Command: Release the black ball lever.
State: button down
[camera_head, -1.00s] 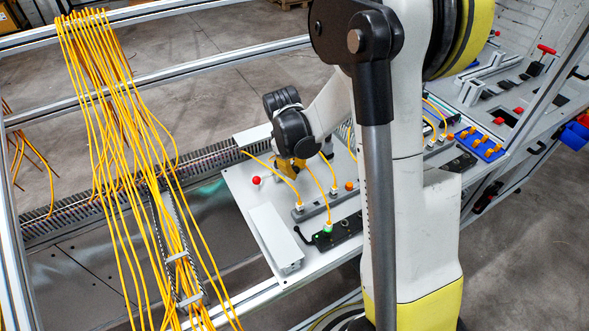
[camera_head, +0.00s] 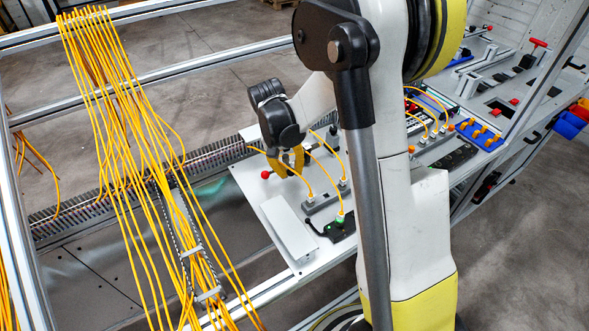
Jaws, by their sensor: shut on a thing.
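My gripper (camera_head: 289,169), with yellow fingers below a black wrist, is low over the far left part of the white work board (camera_head: 252,188). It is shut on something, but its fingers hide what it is. A red ball (camera_head: 265,174) stands just left of the fingers, apart from them. A small black lever (camera_head: 311,228) with a rounded end sticks out left of a dark fixture with a green-tipped connector (camera_head: 340,218). It lies nearer the camera than my gripper. I cannot tell whether this is the black ball lever of the task or whether that one is hidden by the fingers.
Yellow cables (camera_head: 322,170) arch over the board close to my gripper. A long white box (camera_head: 288,230) lies at the board's front left. A bundle of yellow cables (camera_head: 125,150) hangs at left. Blue holders (camera_head: 478,135) and red handles are at right. My arm hides the middle.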

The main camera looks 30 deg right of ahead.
jog(key=shift+w+a+m+g+y, duration=0.2)
jog(key=shift+a+m, duration=0.4)
jog(key=shift+m, duration=0.65)
jog(key=shift+w+a+m+g+y, duration=0.1)
jog(key=shift+w+a+m+g, duration=0.3)
jog(key=shift+m, duration=0.85)
jog(key=shift+s+a, duration=0.1)
jog(key=shift+a, duration=0.1)
jog(key=c, duration=1.5)
grip_release()
jog(key=shift+c, duration=0.2)
jog(key=v, duration=1.2)
jog(key=shift+s, duration=0.15)
